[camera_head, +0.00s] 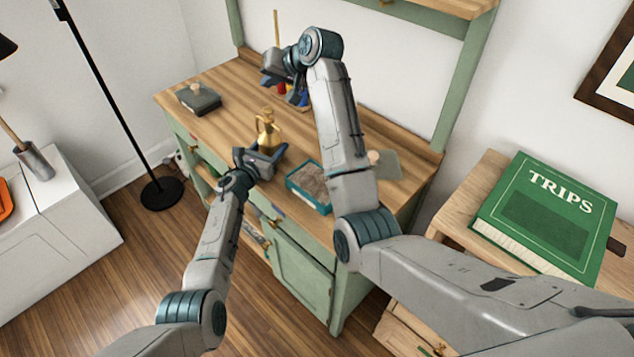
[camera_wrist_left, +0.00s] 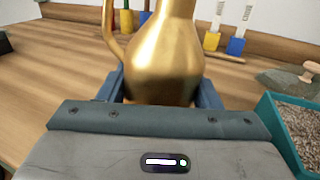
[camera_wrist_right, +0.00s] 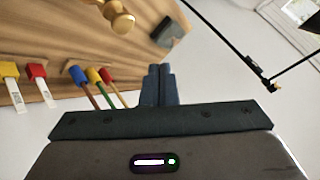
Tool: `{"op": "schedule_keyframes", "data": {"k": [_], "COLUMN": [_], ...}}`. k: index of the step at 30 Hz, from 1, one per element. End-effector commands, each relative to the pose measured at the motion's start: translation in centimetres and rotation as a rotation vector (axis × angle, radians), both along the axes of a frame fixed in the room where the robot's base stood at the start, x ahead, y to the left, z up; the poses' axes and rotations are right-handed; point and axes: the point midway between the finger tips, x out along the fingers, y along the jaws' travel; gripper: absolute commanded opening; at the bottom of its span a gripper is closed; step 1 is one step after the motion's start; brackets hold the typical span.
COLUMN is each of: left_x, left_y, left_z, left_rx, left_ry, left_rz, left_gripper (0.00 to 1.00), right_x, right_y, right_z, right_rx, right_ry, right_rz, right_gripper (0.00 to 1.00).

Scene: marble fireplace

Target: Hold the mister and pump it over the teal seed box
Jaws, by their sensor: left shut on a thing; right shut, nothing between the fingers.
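The brass mister (camera_head: 267,128) stands upright over the wooden worktop, left of the seed box. My left gripper (camera_head: 268,158) is shut on its body; the left wrist view shows the golden body (camera_wrist_left: 165,60) between the fingers. I cannot tell whether its base touches the wood.
Several colour-tipped tags or sticks (camera_wrist_right: 90,80) stand at the back of the worktop, near my right gripper. A dark grey box with a knob (camera_head: 198,98) sits at the left end. A grey-green slab (camera_head: 388,164) lies right of the seed box. A green book (camera_head: 545,215) lies on the right cabinet.

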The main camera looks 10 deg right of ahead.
Motion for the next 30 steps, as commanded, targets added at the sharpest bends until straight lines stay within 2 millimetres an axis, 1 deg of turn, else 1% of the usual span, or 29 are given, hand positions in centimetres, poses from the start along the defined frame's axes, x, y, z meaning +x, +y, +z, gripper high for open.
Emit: {"op": "schedule_keyframes", "data": {"k": [4, 9, 12, 19, 23, 26, 30], "left_x": [0.0, 0.0, 0.0, 0.0, 0.0, 0.0, 0.0], "left_y": [0.0, 0.0, 0.0, 0.0, 0.0, 0.0, 0.0], "left_z": [0.1, 0.1, 0.1, 0.1, 0.1, 0.1, 0.1], "left_rx": [-0.001, -0.001, -0.001, -0.001, -0.001, -0.001, -0.001], "left_ry": [-0.002, -0.002, -0.002, -0.002, -0.002, -0.002, -0.002], "left_rz": [0.000, 0.000, 0.000, 0.000, 0.000, 0.000, 0.000], "left_gripper": [0.26, 0.26, 0.26, 0.26, 0.26, 0.26, 0.26], "right_x": [0.0, 0.1, 0.1, 0.1, 0.1, 0.1, 0.2], "right_y": [0.0, 0.1, 0.1, 0.1, 0.1, 0.2, 0.3], "right_z": [0.5, 3.3, 3.8, 3.7, 3.1, 2.1, 0.1], "right_rx": [-0.001, -0.008, -0.012, -0.011, -0.011, -0.011, -0.011], "right_ry": [-0.001, 0.001, 0.008, 0.007, 0.008, 0.009, 0.010], "right_rz": [0.001, 0.000, 0.001, -0.001, 0.000, 0.000, -0.001], "right_gripper": [0.00, 0.00, 0.00, 0.00, 0.00, 0.00, 0.00]}}
